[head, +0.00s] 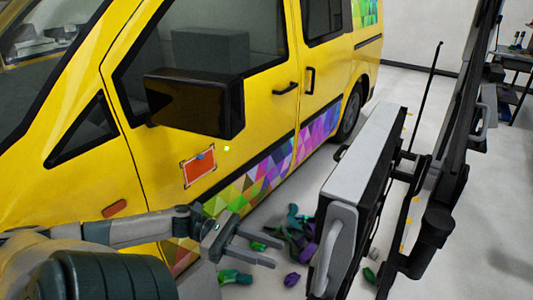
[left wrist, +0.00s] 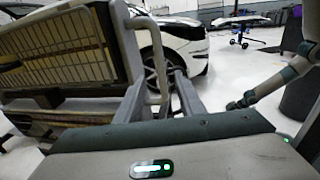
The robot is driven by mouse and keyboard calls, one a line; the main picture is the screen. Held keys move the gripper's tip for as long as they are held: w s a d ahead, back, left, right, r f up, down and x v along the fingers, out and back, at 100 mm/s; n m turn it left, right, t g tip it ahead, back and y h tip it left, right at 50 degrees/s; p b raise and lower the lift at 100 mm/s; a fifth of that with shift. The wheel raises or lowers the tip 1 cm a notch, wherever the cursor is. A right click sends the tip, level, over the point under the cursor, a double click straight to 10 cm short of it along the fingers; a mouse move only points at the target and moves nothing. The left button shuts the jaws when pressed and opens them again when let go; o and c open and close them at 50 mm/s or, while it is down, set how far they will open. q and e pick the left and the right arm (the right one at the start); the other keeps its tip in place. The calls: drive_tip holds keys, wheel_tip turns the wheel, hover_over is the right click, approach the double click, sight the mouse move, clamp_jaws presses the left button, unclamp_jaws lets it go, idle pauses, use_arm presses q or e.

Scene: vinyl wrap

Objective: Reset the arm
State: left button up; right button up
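My left gripper (head: 280,252) reaches in from the lower left in the head view, in front of the yellow van's lower door. Its two fingers are apart with nothing between them. In the left wrist view the fingers (left wrist: 163,100) also stand apart, with a pale curved handle (left wrist: 157,50) beyond them. A jointed grey-green arm (left wrist: 275,85) comes in from the right edge of the left wrist view, probably my right arm. Its end is too small to read. No right gripper can be made out in the head view.
The yellow van (head: 265,115) fills the left, with a black mirror (head: 195,102) and a small orange-red framed patch (head: 199,168). A grey-topped cart (head: 362,150) with a handle stands right of my left gripper. Several dark coloured pieces (head: 292,280) lie on the floor between.

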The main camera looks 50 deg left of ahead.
idle(0.4)
use_arm(q)
drive_tip(key=w+a+f+n+t+y, duration=0.1)
drive_tip(key=a+f+n+t+y, duration=0.15)
drive_tip(key=f+n, duration=0.45)
drive_tip(key=w+a+f+n+t+y, duration=0.2)
drive_tip(key=a+f+n+y, duration=0.15)
drive_tip(key=f+n, duration=0.4)
drive_tip(key=w+a+f+n+t+y, duration=0.1)
drive_tip(key=a+f+n+t+y, duration=0.2)
drive_tip(key=f+n, duration=0.45)
drive_tip(key=s+d+f+n+g+y, duration=0.2)
drive_tip(key=d+f+n+y, duration=0.15)
drive_tip(key=f+n, duration=0.45)
drive_tip(key=s+d+f+n+g+y, duration=0.1)
drive_tip(key=s+d+f+n, duration=0.1)
drive_tip(key=d+f+n, duration=0.35)
drive_tip(key=s+d+f+n+g+y, duration=0.1)
drive_tip(key=s+d+f+n+g, duration=0.1)
drive_tip(key=f, duration=0.7)
drive_tip(key=s+d+f+n+g, duration=0.2)
drive_tip(key=d+f, duration=0.4)
drive_tip(key=d, duration=0.3)
drive_tip(key=s+d+f+n+g, duration=0.2)
drive_tip(key=s+d+f+n, duration=0.3)
drive_tip(key=d, duration=0.4)
drive_tip(key=shift+f+n+h, duration=0.45)
drive_tip(key=shift+n, duration=0.2)
drive_tip(key=shift+s+g, duration=0.1)
drive_tip(key=shift+g, duration=0.15)
